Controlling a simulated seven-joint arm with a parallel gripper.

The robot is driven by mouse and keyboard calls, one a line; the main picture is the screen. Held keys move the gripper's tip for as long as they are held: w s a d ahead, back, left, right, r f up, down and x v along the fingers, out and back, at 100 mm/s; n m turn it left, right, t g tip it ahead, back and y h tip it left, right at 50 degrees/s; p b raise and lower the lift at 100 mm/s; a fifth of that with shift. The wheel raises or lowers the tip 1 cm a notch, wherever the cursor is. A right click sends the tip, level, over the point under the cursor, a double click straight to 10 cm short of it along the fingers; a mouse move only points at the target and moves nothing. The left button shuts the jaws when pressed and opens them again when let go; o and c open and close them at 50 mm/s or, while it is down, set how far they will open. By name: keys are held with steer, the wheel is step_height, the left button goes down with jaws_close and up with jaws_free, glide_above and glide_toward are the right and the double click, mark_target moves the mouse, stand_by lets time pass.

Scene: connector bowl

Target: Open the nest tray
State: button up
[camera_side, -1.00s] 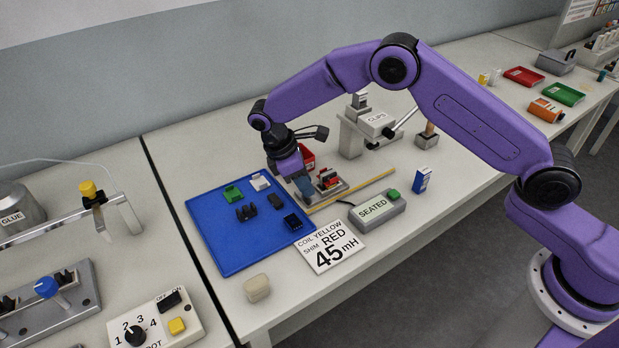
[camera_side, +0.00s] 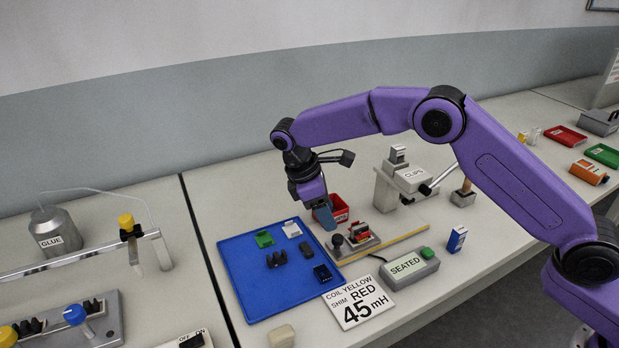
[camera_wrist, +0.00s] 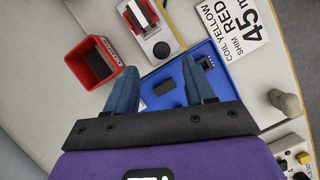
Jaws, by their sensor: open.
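A small grey fixture (camera_side: 362,245) with a black knob (camera_side: 337,240) and a red-and-dark block (camera_side: 358,230) on it stands right of the blue tray; no label names it as the nest tray. In the wrist view the fixture (camera_wrist: 176,40) is at the top, its black knob (camera_wrist: 161,50) toward my gripper. My gripper (camera_side: 327,222) points down just left of and behind the knob, apart from it. In the wrist view its two blue fingers (camera_wrist: 158,84) are spread with nothing held between them.
A red bin (camera_side: 340,207) stands close behind my gripper. The blue tray (camera_side: 250,290) holds several small parts. A yellow strip (camera_side: 400,240), the SEATED box (camera_side: 408,270) and a printed card (camera_side: 358,303) lie in front.

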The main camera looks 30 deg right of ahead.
steer(key=v, duration=1)
steer(key=shift+a+r, duration=0.1)
steer(key=s+d+r+t+y, duration=0.1)
steer(key=s+d+r, duration=0.15)
steer(key=s, duration=0.65)
steer(key=s+d+r+t+y, duration=0.15)
steer(key=s+d, duration=0.25)
steer(key=s, duration=0.5)
steer(key=s+d+f+y, duration=0.1)
steer(key=s+d+f, duration=0.1)
steer(key=s+d, duration=0.5)
steer(key=s+d+f+m+y, duration=0.1)
steer(key=s+d+f, duration=0.2)
steer(key=s+d, duration=0.4)
steer(key=s, duration=0.5)
steer(key=shift+s+g, duration=0.2)
steer(key=shift+g, duration=0.15)
steer(key=shift+d, duration=0.1)
stand_by(0.7)
